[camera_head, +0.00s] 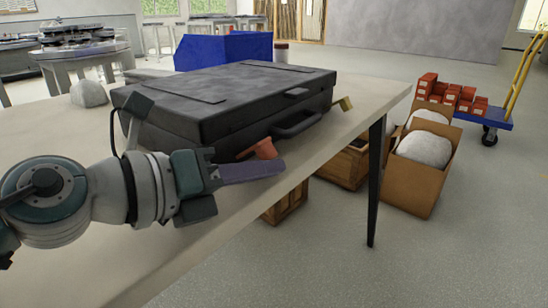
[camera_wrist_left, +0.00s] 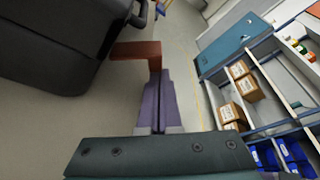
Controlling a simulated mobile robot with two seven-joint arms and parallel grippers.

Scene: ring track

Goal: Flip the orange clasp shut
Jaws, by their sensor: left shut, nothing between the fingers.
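A dark grey hard case (camera_head: 225,95) lies with its lid down on the table. The orange clasp (camera_head: 262,149) sticks out from the front side of the case, near its left part. In the left wrist view the clasp (camera_wrist_left: 137,50) juts out from the case (camera_wrist_left: 60,40) as a bent flap. My left gripper (camera_head: 283,165) is shut and empty, its fingertips close by the clasp. In the left wrist view the closed fingers (camera_wrist_left: 161,75) end right at the clasp's outer end; I cannot tell whether they touch. My right gripper is not in view.
A yellow-olive clasp (camera_head: 343,104) sticks out at the case's right end, beyond the handle (camera_head: 297,124). A blue bin (camera_head: 223,50) and a grey lump (camera_head: 88,93) are also on the table. Boxes (camera_head: 420,175) stand on the floor past the table edge.

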